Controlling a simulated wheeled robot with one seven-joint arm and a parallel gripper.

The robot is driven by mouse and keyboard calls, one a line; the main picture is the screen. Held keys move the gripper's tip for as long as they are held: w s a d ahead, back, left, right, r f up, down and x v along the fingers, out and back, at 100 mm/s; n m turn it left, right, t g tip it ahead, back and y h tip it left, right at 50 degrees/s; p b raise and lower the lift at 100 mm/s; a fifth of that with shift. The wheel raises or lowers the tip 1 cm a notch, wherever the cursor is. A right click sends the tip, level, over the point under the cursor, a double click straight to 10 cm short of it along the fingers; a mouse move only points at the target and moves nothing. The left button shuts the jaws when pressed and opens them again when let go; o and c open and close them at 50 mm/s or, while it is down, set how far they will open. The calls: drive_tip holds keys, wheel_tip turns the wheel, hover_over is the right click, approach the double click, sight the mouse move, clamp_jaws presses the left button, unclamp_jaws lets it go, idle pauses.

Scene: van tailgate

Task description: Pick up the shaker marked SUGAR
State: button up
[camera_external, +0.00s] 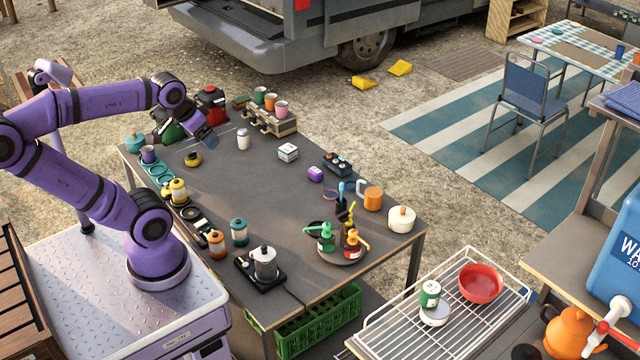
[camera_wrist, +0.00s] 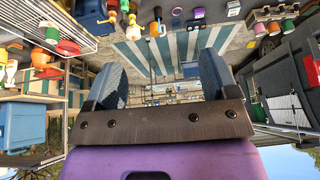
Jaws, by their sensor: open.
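No SUGAR marking is legible in either view, so I cannot tell for certain which shaker bears it. A small white shaker-like container (camera_external: 243,139) stands upright on the dark table, right of my gripper. Squat yellow (camera_external: 178,191), orange (camera_external: 217,244) and teal (camera_external: 239,231) containers with dark parts stand along the table's near left side. My gripper (camera_external: 209,142) is above the far left of the table, apart from these containers. In the wrist view my gripper (camera_wrist: 160,78) has its two blue-grey fingers wide apart, with nothing between them.
The dark table (camera_external: 265,190) has clear room in its middle. A rack of cups (camera_external: 270,120) stands at the back edge. A white cube-like box (camera_external: 288,152) and purple item (camera_external: 315,173) are farther right. A moka pot (camera_external: 264,263) and a tray of bottles (camera_external: 340,254) are nearer.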

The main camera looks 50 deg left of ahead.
drive_tip(key=w+a+n, duration=0.1)
drive_tip(key=w+a, duration=0.3)
drive_tip(key=w, duration=0.4)
drive_tip(key=w+a+n+y, duration=0.1)
drive_tip(key=w+a, duration=0.4)
drive_tip(key=w, duration=0.3)
drive_tip(key=w+a, duration=0.4)
drive_tip(key=w, duration=0.4)
drive_tip(key=n+g+y, duration=0.1)
drive_tip(key=n+g, duration=0.1)
drive_tip(key=n, duration=0.3)
hover_over(235, 127)
drive_tip(key=s+d, duration=0.2)
wheel_tip(235, 127, down, 35)
drive_tip(key=x, duration=0.5)
drive_tip(key=shift+a, duration=0.3)
drive_tip(key=shift+t+y, duration=0.3)
drive_tip(key=shift+a+x, duration=0.15)
drive_tip(key=shift+x, duration=1.25)
drive_tip(key=shift+a+x, duration=0.1)
drive_tip(key=shift+x, duration=1.3)
drive_tip(key=shift+w+r, duration=0.15)
